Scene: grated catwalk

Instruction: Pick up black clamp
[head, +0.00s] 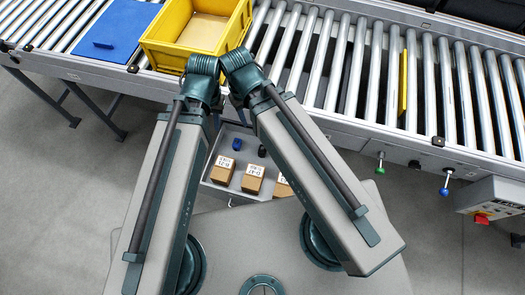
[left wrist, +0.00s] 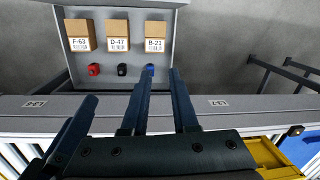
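The black clamp (left wrist: 122,69) is a small dark piece in the middle of a row in the left wrist view, between a red clamp (left wrist: 94,70) and a blue clamp (left wrist: 150,69). In the head view the black clamp (head: 262,150) is right of the blue one (head: 237,143); the red one is hidden by my right arm. My left gripper (left wrist: 156,77) is open and empty, with two dark fingers above and short of the row. Its fingertips are hidden in the head view. Another dark bar, perhaps my right gripper's finger, shows at left; the right jaws are not clear.
The clamps lie in a grey tray (left wrist: 182,48) with labelled boxes F-63 (left wrist: 81,36), D-47 (left wrist: 117,36) and B-21 (left wrist: 155,37). Beyond it runs a roller conveyor (head: 340,75) with a yellow bin (head: 165,60), a blue panel (head: 112,30) and a yellow bar (head: 404,85).

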